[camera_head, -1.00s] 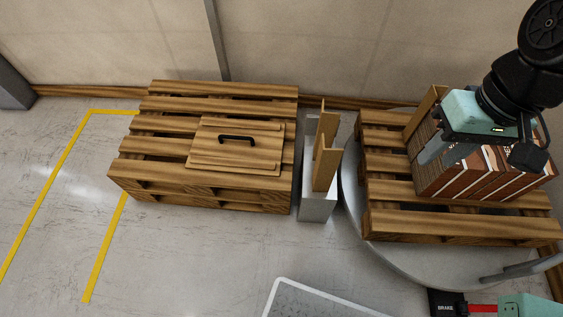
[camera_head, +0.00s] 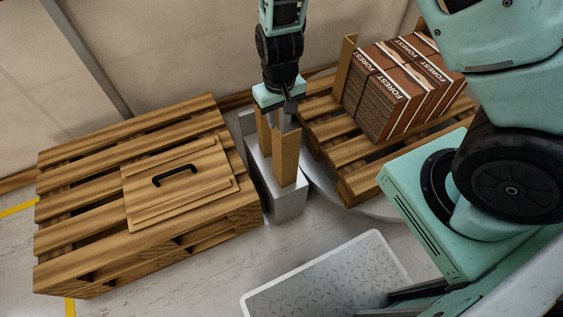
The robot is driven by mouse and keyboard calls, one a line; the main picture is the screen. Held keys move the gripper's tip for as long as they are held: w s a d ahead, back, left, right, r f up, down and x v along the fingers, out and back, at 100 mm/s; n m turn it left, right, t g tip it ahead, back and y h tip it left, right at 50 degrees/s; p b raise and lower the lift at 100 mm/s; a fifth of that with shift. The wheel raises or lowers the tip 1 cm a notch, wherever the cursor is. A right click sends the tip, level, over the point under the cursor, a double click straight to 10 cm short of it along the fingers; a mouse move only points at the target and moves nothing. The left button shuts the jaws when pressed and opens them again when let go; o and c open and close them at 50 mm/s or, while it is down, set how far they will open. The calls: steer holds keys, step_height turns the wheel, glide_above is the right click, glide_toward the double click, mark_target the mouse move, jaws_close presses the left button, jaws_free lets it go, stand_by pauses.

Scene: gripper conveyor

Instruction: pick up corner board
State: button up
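Two brown corner boards stand upright in a narrow grey holder (camera_head: 291,204) between the two pallets. The front corner board (camera_head: 287,160) shows most of its length; the rear corner board (camera_head: 264,132) is partly hidden behind it and my gripper. My gripper (camera_head: 281,122) points down at the tops of these boards, its grey fingers overlapping them in the picture. Whether the fingers touch or enclose a board cannot be told. Another corner board (camera_head: 345,66) stands upright at the left edge of the stacked boxes.
Brown boxes (camera_head: 396,85) marked FOREST sit on the right pallet (camera_head: 351,152), which rests on a round grey plate. A left pallet (camera_head: 75,178) carries a wooden lid (camera_head: 180,185) with a black handle. A pale tray (camera_head: 330,280) lies in front of the holder.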

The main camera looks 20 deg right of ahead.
mark_target(286, 148)
step_height(286, 148, down, 9)
steer(key=b, duration=0.2)
steer(key=shift+s+a, duration=0.15)
steer(key=shift+a, duration=0.15)
jaws_close()
